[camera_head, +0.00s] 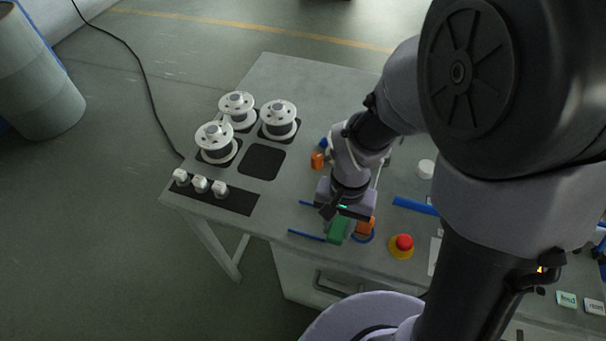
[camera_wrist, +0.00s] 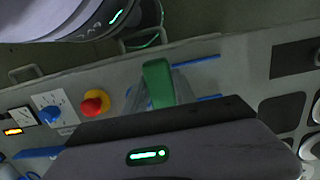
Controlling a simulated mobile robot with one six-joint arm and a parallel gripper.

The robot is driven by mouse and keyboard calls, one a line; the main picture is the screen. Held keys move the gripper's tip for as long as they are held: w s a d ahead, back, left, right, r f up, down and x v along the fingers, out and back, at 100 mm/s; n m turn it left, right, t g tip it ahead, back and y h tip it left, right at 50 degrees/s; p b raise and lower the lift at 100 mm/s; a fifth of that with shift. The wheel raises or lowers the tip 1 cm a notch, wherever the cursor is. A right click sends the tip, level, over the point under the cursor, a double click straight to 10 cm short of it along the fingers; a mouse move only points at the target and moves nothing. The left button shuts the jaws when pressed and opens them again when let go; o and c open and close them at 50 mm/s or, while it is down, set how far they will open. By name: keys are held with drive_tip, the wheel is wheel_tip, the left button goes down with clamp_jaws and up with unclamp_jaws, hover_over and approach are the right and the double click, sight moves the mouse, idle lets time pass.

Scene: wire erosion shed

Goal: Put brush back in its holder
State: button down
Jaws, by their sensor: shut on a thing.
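The brush appears to be the green block-like piece (camera_head: 338,230), which also shows in the wrist view (camera_wrist: 158,84); its bristles are not visible. My gripper (camera_head: 345,215) points down over the front part of the bench and is shut on this green piece, as its grey fingers (camera_wrist: 178,88) beside it show in the wrist view. Thin blue strips (camera_head: 307,236) lie on the bench left of it. An orange part (camera_head: 367,225) with a blue ring shows close on its right. I cannot tell which thing is the holder.
The grey bench (camera_head: 300,85) carries white spools (camera_head: 214,139) and small white pieces (camera_head: 201,184) at the left. A red button on a yellow base (camera_head: 402,245) stands right of my gripper. An orange piece (camera_head: 318,160) stands behind it. A blue bar (camera_head: 414,205) lies right.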

drive_tip(key=w+a, duration=0.3)
drive_tip(key=w+a+f, duration=0.1)
drive_tip(key=w+a, duration=0.1)
drive_tip(key=shift+w+b, duration=0.2)
drive_tip(key=shift+b, duration=0.1)
drive_tip(key=f+b, duration=0.1)
drive_tip(key=f, duration=0.2)
drive_tip(key=shift+w+a+f+b, duration=0.15)
drive_tip(key=shift+a+f+b, duration=0.05)
drive_tip(key=shift+f+b, duration=0.15)
drive_tip(key=shift+r, duration=0.15)
drive_tip(key=c, duration=1)
unclamp_jaws()
